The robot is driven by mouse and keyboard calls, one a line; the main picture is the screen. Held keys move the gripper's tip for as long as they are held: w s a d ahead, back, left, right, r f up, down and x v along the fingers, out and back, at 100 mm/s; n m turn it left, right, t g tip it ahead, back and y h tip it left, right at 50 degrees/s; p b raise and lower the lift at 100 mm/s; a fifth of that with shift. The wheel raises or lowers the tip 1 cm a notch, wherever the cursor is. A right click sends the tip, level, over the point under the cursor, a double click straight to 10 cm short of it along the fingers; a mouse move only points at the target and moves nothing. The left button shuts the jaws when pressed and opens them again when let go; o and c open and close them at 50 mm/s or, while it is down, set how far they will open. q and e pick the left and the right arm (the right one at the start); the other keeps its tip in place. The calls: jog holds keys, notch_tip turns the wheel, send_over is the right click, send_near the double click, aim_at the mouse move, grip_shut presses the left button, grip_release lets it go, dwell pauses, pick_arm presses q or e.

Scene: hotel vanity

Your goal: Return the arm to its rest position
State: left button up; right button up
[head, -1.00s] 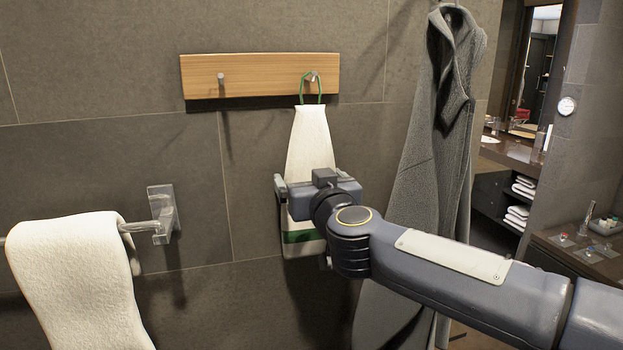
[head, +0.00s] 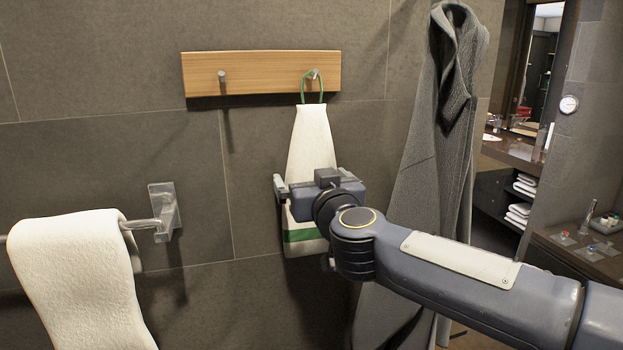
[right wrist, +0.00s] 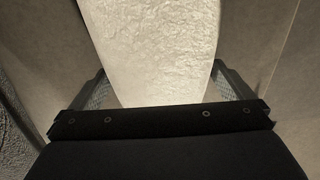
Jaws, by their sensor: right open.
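My right gripper (head: 308,188) is open in front of the hanging white hand towel (head: 312,140), which has a green band near its bottom. The towel hangs by a green loop from the right peg (head: 314,73) of a wooden rack (head: 268,75). In the right wrist view the towel (right wrist: 155,50) fills the space between the two spread fingers (right wrist: 160,88). The gripper and wrist hide the towel's middle in the head view. Whether the fingers touch the cloth I cannot tell. My left gripper is not in view.
A grey robe (head: 435,150) hangs close to the right of my right gripper. A white towel (head: 75,265) drapes over a metal bar (head: 140,225) at lower left. A vanity counter (head: 590,255) stands at far right. The wall between bar and gripper is clear.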

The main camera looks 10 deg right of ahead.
jog(key=s+f+n+y, duration=0.1)
jog(key=s+f+y, duration=0.15)
jog(key=s, duration=0.75)
jog(key=s+d+f+m+g, duration=0.1)
jog(key=s+d+f+g, duration=0.2)
jog(key=s+f+g, duration=0.3)
jog(key=s+d+f+m+g, duration=0.2)
jog(key=s+f+g, duration=0.4)
jog(key=s+f, duration=0.9)
notch_tip(320, 180, down, 4)
jog(key=shift+s+d+f+y, duration=0.1)
jog(key=shift+s+d+y, duration=0.25)
jog(key=shift+d, duration=0.15)
